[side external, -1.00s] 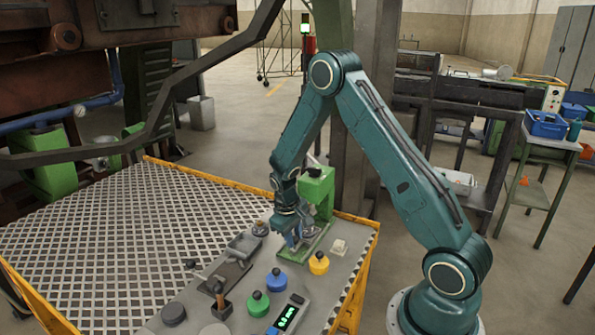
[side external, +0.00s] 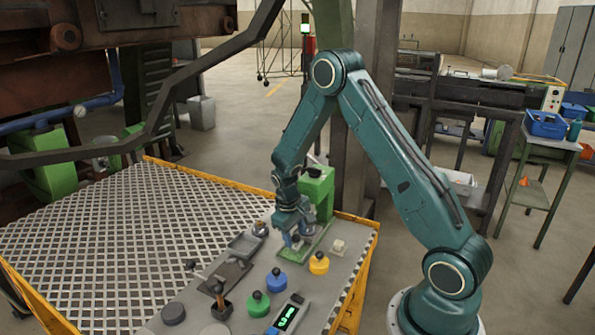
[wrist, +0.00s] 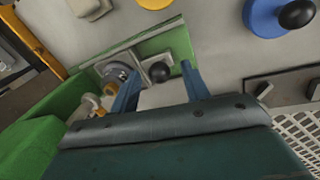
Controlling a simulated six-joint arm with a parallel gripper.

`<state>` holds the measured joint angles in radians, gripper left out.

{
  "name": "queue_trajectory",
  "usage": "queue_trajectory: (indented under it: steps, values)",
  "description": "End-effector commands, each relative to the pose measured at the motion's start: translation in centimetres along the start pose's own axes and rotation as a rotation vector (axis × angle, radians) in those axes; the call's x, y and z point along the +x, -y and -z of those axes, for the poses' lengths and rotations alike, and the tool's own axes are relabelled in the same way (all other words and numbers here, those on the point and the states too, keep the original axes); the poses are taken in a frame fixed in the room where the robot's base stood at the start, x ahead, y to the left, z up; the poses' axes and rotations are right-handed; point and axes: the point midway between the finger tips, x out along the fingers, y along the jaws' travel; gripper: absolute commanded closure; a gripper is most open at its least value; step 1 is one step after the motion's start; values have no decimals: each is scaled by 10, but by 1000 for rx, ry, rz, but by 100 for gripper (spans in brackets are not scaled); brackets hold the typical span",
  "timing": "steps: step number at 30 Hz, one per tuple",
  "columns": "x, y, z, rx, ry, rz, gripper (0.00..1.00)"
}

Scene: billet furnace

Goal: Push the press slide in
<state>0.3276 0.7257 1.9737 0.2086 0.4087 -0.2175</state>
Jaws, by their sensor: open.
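The green press (side external: 318,193) stands at the far right corner of the grey panel, its base plate (side external: 298,250) lying flat. In the wrist view, the press slide shows as a grey block (wrist: 151,57) with a black ball knob (wrist: 160,72), on the green base. A round dial-like disc (wrist: 113,75) is just left of it. My gripper (side external: 292,241) is low over the press base. In the wrist view its two blue fingers (wrist: 160,85) are apart, with the knob showing between their tips. I cannot tell whether a finger touches the slide.
Yellow (side external: 319,263), blue (side external: 276,279) and green (side external: 258,304) knobbed pieces stand on the panel in front of the press. A lit green display (side external: 288,317) is near the front. A grey tray (side external: 245,244) is left of my gripper. The mesh table top (side external: 110,235) is clear.

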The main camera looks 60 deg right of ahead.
Motion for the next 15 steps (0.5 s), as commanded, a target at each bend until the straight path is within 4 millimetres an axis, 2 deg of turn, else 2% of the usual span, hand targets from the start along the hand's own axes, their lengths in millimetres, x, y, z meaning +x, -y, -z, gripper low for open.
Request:
queue_trajectory:
  steps: [8,15]
  values:
    - [-26,0,1,0,-4,0,54]
    - [-63,0,1,-1,-5,-1,54]
